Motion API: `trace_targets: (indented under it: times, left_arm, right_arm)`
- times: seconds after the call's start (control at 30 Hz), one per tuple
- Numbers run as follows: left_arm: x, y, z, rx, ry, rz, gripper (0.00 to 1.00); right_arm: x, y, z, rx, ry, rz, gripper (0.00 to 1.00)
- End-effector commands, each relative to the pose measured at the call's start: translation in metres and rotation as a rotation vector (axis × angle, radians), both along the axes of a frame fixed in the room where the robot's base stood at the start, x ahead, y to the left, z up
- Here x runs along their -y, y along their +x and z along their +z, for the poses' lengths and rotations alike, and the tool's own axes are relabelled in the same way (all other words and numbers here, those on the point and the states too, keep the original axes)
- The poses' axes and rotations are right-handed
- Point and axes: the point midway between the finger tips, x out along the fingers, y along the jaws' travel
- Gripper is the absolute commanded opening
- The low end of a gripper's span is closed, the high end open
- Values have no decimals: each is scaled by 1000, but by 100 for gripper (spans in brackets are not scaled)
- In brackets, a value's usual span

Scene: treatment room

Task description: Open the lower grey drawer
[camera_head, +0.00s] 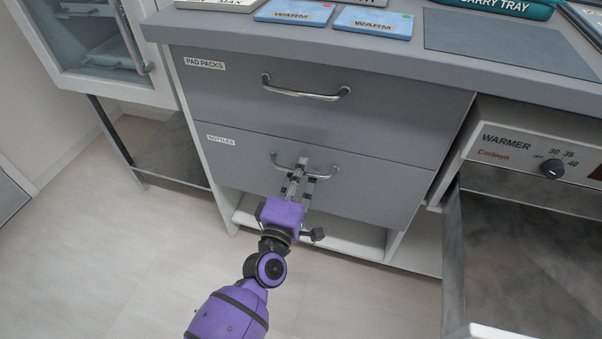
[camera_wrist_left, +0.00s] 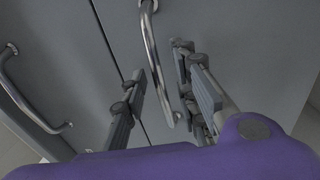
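The lower grey drawer (camera_head: 236,168), labelled BOTTLES, is shut, flush with the drawer above it. Its curved metal handle (camera_head: 326,177) also shows in the left wrist view (camera_wrist_left: 153,50). My left gripper (camera_head: 298,174) is at the middle of this handle. In the left wrist view its two fingers (camera_wrist_left: 160,78) are apart, with the handle bar running between them and a gap visible on either side. Contact with the handle cannot be told. My right gripper is in neither view.
The upper drawer (camera_head: 390,115), labelled PAD PACKS, is shut, with its own handle (camera_head: 306,95). At the right, the warmer (camera_head: 520,149) has a dark panel (camera_head: 520,260) standing out in front. A glass-fronted cabinet (camera_head: 95,50) is at the left. Floor (camera_head: 110,260) in front is clear.

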Motion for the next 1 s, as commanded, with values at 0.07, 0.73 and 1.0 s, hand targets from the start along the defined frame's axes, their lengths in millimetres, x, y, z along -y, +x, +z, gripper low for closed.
trace_targets:
  times: [0.07, 0.73, 1.0]
  left_arm:
    - [0, 0, 0, 0, 0, 0, 27]
    - [0, 0, 0, 1, 3, 0, 0]
    - [-3, -9, -1, 0, 6, 0, 0]
  right_arm:
    - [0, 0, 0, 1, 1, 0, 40]
    - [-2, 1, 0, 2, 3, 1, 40]
    - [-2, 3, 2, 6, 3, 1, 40]
